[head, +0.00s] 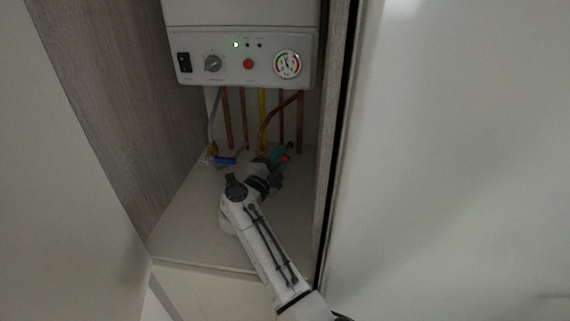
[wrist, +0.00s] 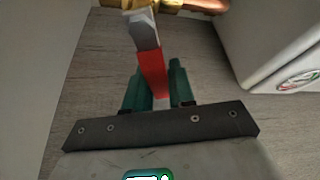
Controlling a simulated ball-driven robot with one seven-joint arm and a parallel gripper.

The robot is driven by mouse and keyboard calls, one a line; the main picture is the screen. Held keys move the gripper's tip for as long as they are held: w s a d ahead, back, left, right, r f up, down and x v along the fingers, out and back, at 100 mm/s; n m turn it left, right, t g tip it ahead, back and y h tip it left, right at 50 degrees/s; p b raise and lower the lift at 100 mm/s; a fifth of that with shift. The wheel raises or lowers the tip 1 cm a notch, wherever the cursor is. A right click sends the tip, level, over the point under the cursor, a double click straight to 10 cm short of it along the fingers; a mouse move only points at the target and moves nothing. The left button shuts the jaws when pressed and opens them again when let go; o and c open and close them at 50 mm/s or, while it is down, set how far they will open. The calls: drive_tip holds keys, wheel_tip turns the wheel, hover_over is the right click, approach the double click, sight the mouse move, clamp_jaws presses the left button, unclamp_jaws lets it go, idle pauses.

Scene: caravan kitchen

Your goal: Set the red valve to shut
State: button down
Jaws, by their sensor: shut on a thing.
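The red valve handle (wrist: 151,72) is a short lever with a red sleeve and a bare metal end that meets a brass fitting (wrist: 175,4) in the wrist view. My gripper (wrist: 156,85) has green fingers, one on each side of the red sleeve, and is shut on it. In the head view my gripper (head: 277,160) is at the pipes under the boiler, with a small bit of red (head: 284,158) showing beside it. My wrist and arm hide most of the valve there.
The white boiler (head: 240,55) hangs above with a switch, knob, red button and gauge. Copper pipes and a yellow pipe (head: 262,115) run down from it. A blue-handled valve (head: 222,160) is to the left. Cupboard walls close in both sides; the shelf (head: 185,215) is clear in front.

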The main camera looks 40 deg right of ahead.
drive_tip(key=shift+s+d+f+m+g+y, duration=0.1)
drive_tip(key=shift+f+m+g+y, duration=0.2)
drive_tip(key=shift+f+m, duration=0.5)
drive_tip(key=shift+s+f+m+g+y, duration=0.1)
drive_tip(key=shift+f+m+y, duration=0.3)
drive_tip(key=shift+m, duration=0.8)
drive_tip(key=shift+f, duration=0.1)
drive_tip(key=c, duration=1)
unclamp_jaws()
drive_tip(key=shift+c, duration=0.2)
drive_tip(key=b+v, duration=0.1)
drive_tip(key=v, duration=0.9)
drive_tip(key=shift+a, duration=0.4)
